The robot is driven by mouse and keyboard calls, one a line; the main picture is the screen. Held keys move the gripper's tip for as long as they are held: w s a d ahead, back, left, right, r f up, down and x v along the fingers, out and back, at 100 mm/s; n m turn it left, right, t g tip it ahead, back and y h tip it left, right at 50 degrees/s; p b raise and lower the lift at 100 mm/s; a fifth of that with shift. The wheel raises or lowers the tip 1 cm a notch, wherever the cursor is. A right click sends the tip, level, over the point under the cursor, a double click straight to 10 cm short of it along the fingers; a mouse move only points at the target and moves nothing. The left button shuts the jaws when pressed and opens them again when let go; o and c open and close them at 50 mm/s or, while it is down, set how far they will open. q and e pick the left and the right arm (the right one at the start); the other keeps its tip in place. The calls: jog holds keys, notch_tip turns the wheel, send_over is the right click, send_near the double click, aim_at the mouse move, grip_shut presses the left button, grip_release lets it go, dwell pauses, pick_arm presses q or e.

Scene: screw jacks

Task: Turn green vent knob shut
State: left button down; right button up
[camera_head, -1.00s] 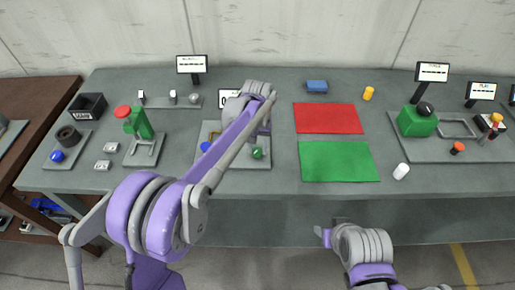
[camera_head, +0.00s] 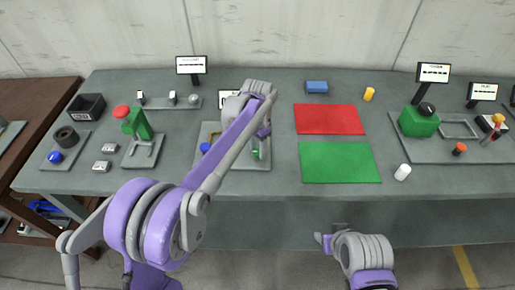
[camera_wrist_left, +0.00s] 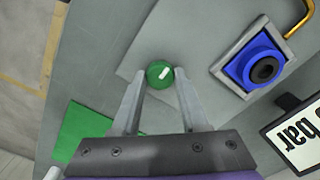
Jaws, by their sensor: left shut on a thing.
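The green vent knob (camera_wrist_left: 159,73) is a round green disc with a white mark, on a light grey plate (camera_wrist_left: 190,30). In the left wrist view it sits between the fingertips of my left gripper (camera_wrist_left: 160,76), which is shut on it. In the head view the knob (camera_head: 255,154) is partly hidden by my left gripper (camera_head: 259,143), which reaches down to the plate's right part. My right gripper (camera_head: 325,240) is low in front of the table, away from the knob; its jaws are not clear.
A blue ring with a black centre (camera_wrist_left: 259,65) and a yellow bent lever (camera_wrist_left: 299,18) share the plate. A display reading "bar" (camera_wrist_left: 300,138) stands nearby. A green mat (camera_head: 340,163) and a red mat (camera_head: 329,119) lie right of the plate.

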aim_at(257, 151)
pick_arm(q)
jog(key=shift+m, duration=0.3)
dwell(0.4)
jog(key=shift+c, duration=2.1)
grip_release()
jog(key=shift+r, duration=0.15)
notch_tip(257, 151, up, 11)
jog(key=shift+f+p, duration=0.2)
jog(key=shift+p, duration=0.1)
